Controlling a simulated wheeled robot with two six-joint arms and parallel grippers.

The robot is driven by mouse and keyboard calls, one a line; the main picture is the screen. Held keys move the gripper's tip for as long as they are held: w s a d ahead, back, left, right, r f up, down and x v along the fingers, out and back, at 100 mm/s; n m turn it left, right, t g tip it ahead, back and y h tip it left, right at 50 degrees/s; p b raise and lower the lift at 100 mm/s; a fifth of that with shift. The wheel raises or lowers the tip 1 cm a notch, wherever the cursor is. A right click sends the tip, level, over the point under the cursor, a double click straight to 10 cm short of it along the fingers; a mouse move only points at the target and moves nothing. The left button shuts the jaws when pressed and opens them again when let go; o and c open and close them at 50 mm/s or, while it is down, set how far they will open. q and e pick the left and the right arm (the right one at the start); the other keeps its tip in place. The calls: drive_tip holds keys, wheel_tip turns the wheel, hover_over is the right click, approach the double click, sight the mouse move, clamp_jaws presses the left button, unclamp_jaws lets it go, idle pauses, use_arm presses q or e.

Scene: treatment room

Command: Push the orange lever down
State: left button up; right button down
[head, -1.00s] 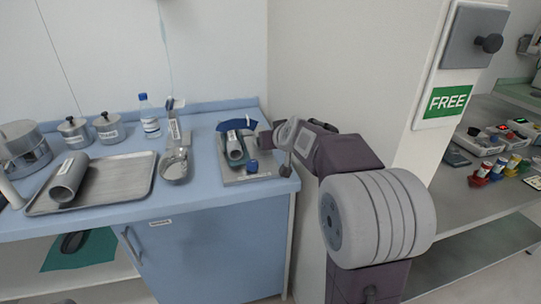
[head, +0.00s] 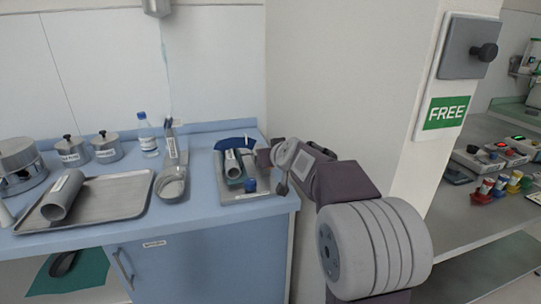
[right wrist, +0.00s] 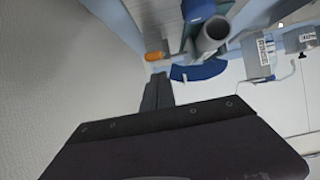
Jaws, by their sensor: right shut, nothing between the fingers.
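An orange grip (right wrist: 153,56), which looks like the lever's end, shows in the right wrist view at the upper middle. I cannot make out any orange in the head view, where my right gripper may cover it. Beside it are a blue curved plate (right wrist: 199,71) and a grey tube (right wrist: 211,35). In the head view the blue plate (head: 235,143) and grey tube (head: 233,163) sit on a grey base (head: 232,196) at the counter's right end. My right gripper (head: 264,157) is shut and empty at the base's right side; its fingers (right wrist: 157,92) point toward the orange grip, apparently apart from it. My left gripper is out of view.
A blue knob (head: 249,185) stands on the base's front. Left along the counter are a kidney dish (head: 171,186), a bottle (head: 147,136), a metal tray (head: 117,203) and lidded pots (head: 106,146). A wall (head: 345,90) rises close to the right of the counter.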

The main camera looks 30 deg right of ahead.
drive_tip(key=shift+r, duration=0.1)
drive_tip(key=r+p, duration=0.3)
drive_tip(key=w+r+p, duration=0.1)
drive_tip(key=r+p, duration=0.1)
drive_tip(key=s+f+v, duration=0.1)
drive_tip(key=v, duration=0.8)
drive_tip(key=shift+s+f+b, duration=0.25)
drive_tip(key=shift+s+b, duration=0.1)
